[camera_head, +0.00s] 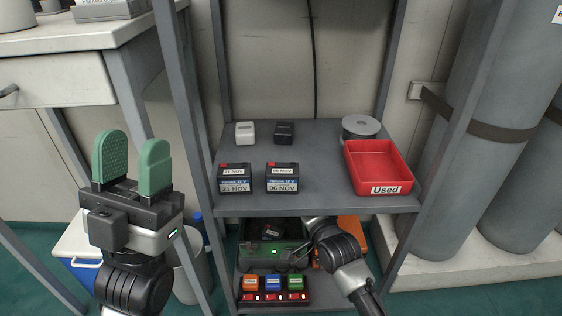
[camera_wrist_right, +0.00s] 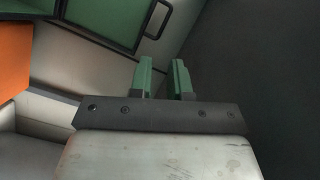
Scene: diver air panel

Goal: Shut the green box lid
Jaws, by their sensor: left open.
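I cannot make out the lid clearly. In the right wrist view a green panel with a dark rim (camera_wrist_right: 100,22) shows at the upper left. My right gripper (camera_head: 297,256) is at the right side of the box; I cannot tell if it touches. Its green fingers (camera_wrist_right: 162,78) stand apart with nothing between them. My left gripper (camera_head: 132,166) is open and empty, left of the shelf.
The upper shelf (camera_head: 315,197) above the box holds two batteries (camera_head: 282,177), a red tray marked Used (camera_head: 378,165) and a grey disc (camera_head: 361,127). A switch panel (camera_head: 273,290) stands before the box. An orange item (camera_head: 353,232) is behind my right arm. Shelf posts flank the space.

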